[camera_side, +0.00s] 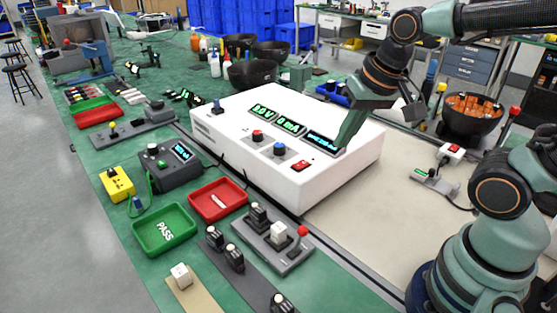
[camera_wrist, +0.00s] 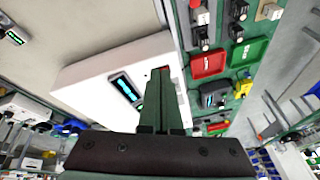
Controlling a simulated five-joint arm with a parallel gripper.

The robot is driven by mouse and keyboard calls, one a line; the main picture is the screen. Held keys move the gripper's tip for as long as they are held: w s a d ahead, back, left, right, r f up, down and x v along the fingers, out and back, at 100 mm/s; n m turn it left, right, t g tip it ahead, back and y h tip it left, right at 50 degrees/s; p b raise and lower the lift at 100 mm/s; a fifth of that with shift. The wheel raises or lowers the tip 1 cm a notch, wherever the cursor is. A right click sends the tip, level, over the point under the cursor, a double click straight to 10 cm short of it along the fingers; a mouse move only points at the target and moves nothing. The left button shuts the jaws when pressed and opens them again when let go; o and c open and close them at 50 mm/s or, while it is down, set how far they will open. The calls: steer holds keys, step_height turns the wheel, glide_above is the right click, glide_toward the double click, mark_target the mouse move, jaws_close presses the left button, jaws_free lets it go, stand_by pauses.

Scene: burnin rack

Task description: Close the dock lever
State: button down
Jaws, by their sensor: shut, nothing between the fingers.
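The grey dock (camera_side: 290,262) lies at the front, right of the trays. It carries a black module (camera_side: 258,215), a white block (camera_side: 278,233) and a lever with a red knob (camera_side: 302,231). The knob stands up at the dock's right end. In the wrist view the dock is at the top edge, with the white block (camera_wrist: 201,16) and part of the red knob (camera_wrist: 194,3) showing. My gripper (camera_side: 343,144) is shut and empty over the right part of the white power supply, well behind the dock. Its fingers (camera_wrist: 162,74) point away in the wrist view.
The white power supply (camera_side: 230,135) stands between my gripper and the dock. A red tray (camera_side: 218,200) and a green PASS tray (camera_side: 164,230) lie left of the dock. Black modules (camera_side: 234,257) sit on a dark strip in front.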

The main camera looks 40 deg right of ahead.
mark_target(300, 241)
steer(key=a+f+m+g, duration=0.4)
steer(key=f+m, duration=0.3)
steer(key=m, duration=0.8)
steer(key=shift+f+g, duration=0.35)
steer(key=shift+g, duration=0.15)
steer(key=shift+a, duration=0.1)
steer(key=f, duration=0.9)
steer(key=shift+s+d+f, duration=0.35)
steer(key=shift+d+f, duration=0.05)
steer(key=a, duration=0.3)
steer(key=shift+w+r, duration=0.3)
steer(key=shift+a+r, duration=0.15)
steer(key=shift+a, duration=0.3)
